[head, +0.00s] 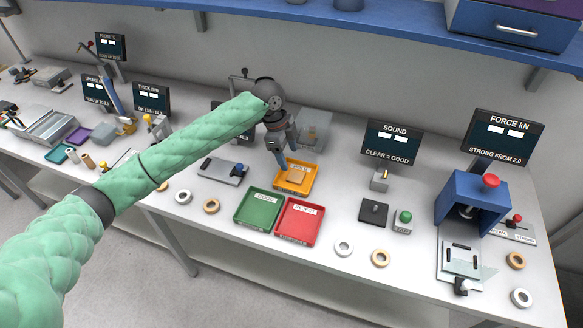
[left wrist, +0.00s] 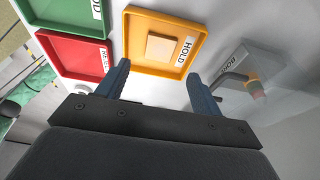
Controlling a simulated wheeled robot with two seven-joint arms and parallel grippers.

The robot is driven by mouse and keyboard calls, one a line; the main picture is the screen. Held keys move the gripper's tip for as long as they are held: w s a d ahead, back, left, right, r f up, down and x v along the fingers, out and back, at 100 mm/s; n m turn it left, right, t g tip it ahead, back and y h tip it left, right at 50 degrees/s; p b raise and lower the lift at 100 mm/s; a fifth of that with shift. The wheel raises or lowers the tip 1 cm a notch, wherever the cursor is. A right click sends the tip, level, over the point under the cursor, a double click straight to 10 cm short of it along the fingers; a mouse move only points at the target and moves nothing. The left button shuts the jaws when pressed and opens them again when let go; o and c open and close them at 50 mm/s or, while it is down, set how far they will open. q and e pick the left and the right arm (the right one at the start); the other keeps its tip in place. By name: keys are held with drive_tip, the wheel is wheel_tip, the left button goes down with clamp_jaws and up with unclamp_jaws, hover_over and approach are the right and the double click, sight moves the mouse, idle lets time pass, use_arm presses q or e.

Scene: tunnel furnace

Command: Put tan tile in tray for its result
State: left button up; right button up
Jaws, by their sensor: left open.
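The square tan tile (left wrist: 163,46) lies flat inside the orange HOLD tray (left wrist: 138,66) in the left wrist view. In the head view the HOLD tray (head: 293,193) stands behind the red REJECT tray (head: 298,230) and the green GOOD tray (head: 255,214); the tile is partly hard to make out there. My left gripper (head: 284,163) is above the back of the HOLD tray. In the left wrist view its two blue fingers (left wrist: 159,70) are apart with nothing between them, and the tile is beyond the fingertips. My right gripper is not in view.
A clear box (head: 314,128) stands behind the HOLD tray. A grey device (head: 223,170) is to its left. The SOUND display (head: 392,143) and the blue FORCE press (head: 470,205) are to the right. Several rings lie along the table's front edge.

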use_arm(q)
drive_tip(key=shift+b+v, duration=0.5)
drive_tip(key=shift+v, duration=1.8)
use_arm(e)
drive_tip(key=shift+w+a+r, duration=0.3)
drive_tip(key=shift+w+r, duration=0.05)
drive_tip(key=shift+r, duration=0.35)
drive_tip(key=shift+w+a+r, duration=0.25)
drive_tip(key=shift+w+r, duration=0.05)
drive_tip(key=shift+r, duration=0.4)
